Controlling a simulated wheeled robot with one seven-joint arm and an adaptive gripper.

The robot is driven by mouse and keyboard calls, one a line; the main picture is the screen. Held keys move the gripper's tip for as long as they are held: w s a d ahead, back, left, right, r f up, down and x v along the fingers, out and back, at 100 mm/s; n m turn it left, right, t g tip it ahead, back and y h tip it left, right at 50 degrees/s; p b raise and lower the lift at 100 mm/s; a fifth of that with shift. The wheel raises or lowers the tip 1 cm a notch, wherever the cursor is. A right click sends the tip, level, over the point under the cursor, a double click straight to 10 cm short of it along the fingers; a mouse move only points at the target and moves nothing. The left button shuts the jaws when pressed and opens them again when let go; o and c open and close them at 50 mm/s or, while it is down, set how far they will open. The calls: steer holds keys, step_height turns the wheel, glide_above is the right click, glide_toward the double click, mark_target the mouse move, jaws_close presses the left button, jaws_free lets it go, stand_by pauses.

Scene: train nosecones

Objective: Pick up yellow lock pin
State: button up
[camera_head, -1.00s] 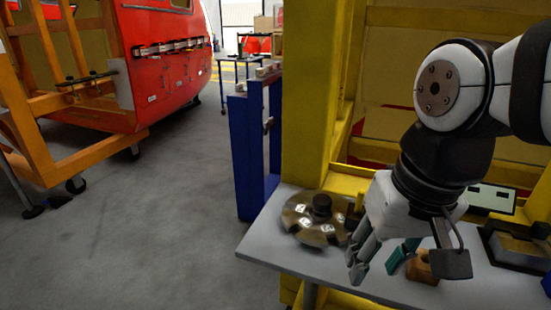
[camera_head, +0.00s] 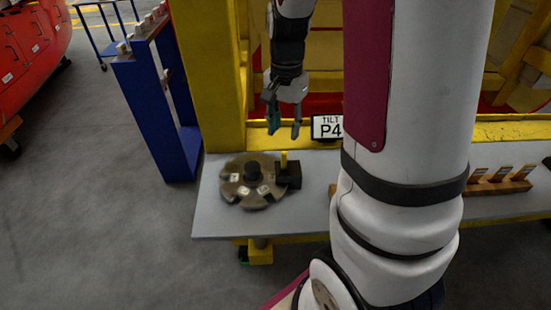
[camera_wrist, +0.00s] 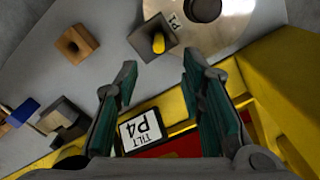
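The yellow lock pin (camera_head: 283,160) stands upright in a dark block (camera_head: 293,180) on the grey table (camera_head: 214,222). In the wrist view, the pin (camera_wrist: 158,44) points towards the camera from its block (camera_wrist: 145,46). My gripper (camera_head: 284,131) is open and empty, above and behind the pin in the head view, with a gap between them. In the wrist view, my gripper (camera_wrist: 161,64) has its fingers spread, and the pin shows beyond the fingertips, roughly centred between them.
A round metal disc (camera_head: 236,190) with a dark hub touches or nearly touches the block. A "TILT P4" sign (camera_head: 327,128) stands behind. A wooden block with a hole (camera_wrist: 76,42) lies on the table. A wooden rack (camera_head: 505,185) is at right. A yellow post (camera_head: 212,80) rises behind.

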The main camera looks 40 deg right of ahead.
mark_target(284, 152)
step_height(284, 152, down, 11)
steer(key=shift+s+r+p, duration=0.1)
steer(key=shift+s+p, duration=0.05)
steer(key=shift+p, duration=0.4)
jaws_close()
